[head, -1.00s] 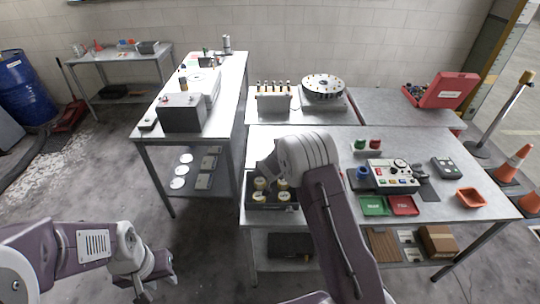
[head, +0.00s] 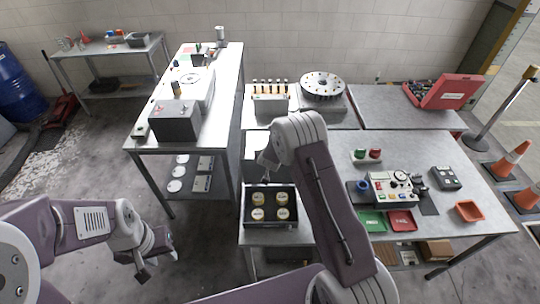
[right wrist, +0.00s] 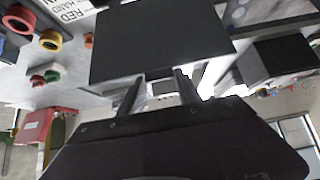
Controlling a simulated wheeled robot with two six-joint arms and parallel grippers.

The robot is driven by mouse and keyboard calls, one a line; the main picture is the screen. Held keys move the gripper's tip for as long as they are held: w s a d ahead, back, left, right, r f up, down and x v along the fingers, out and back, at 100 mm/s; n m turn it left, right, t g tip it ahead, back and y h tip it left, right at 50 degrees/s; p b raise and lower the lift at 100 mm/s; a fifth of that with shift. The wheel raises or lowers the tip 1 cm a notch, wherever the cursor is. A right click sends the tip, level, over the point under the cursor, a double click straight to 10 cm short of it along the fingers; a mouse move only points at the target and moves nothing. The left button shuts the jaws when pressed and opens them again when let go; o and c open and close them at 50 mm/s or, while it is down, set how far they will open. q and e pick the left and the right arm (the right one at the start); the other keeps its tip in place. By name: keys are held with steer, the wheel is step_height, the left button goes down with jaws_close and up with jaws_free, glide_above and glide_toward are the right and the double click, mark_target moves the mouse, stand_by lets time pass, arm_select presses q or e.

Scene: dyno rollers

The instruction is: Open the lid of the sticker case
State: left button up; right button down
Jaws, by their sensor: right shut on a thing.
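The sticker case (head: 247,222) is a dark tray at the front left of the right-hand table, with several round cream stickers in it. Its lid (head: 254,146) stands raised behind the tray, partly hidden by my right arm. My right gripper (head: 268,160) is at the lid, and its fingertips are hard to make out in the head view. In the right wrist view, the fingers (right wrist: 158,88) meet the edge of the dark lid panel (right wrist: 160,40) and are shut on it. My left gripper (head: 145,268) hangs low at the left, away from the tables; its jaw opening is unclear.
Right of the case stand green and red trays (head: 401,221), a control box (head: 392,188) and an orange bin (head: 468,211). A round carousel (head: 322,86) and bottle rack (head: 270,105) stand behind. A dark box (head: 175,123) sits on the left table.

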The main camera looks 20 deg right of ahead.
steer(key=shift+w+d+r, duration=0.15)
steer(key=shift+w+r, duration=0.1)
steer(key=shift+w, duration=0.2)
steer(key=c, duration=0.8)
jaws_free()
steer(key=shift+c, duration=0.2)
steer(key=shift+s, duration=0.15)
steer(key=b+v, duration=0.1)
steer(key=v, duration=0.8)
steer(key=shift+f, duration=0.1)
